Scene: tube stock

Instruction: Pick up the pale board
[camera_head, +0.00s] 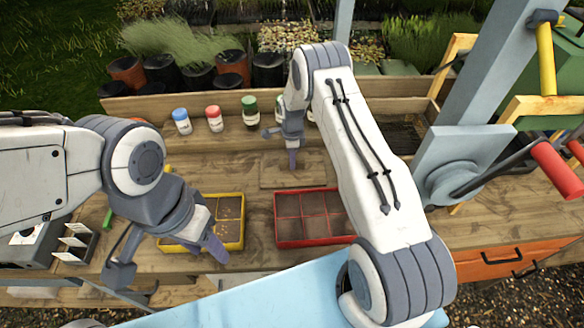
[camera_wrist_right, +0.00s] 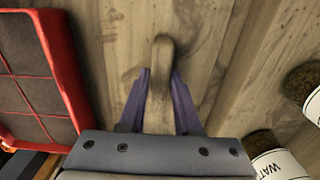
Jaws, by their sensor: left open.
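The pale board (camera_head: 310,178) appears to be the flat wooden piece on the bench behind the red tray. Its colour is close to the bench top, so its edges are faint. In the right wrist view, a brown wooden handle (camera_wrist_right: 162,60) with a rounded end lies between the two fingers of my right gripper (camera_wrist_right: 160,95). The fingers are close on both its sides; I cannot tell if they grip it. In the head view my right gripper (camera_head: 280,144) is low at the board, which it partly hides. My left gripper (camera_head: 168,257) is open and empty, by the yellow tray.
The red tray (camera_head: 277,222) stands in front of the board, and the yellow tray (camera_head: 243,225) is left of it. Bottles with blue (camera_head: 182,122), red (camera_head: 214,120) and green (camera_head: 251,113) caps stand behind. A lever press (camera_head: 459,160) is at the right.

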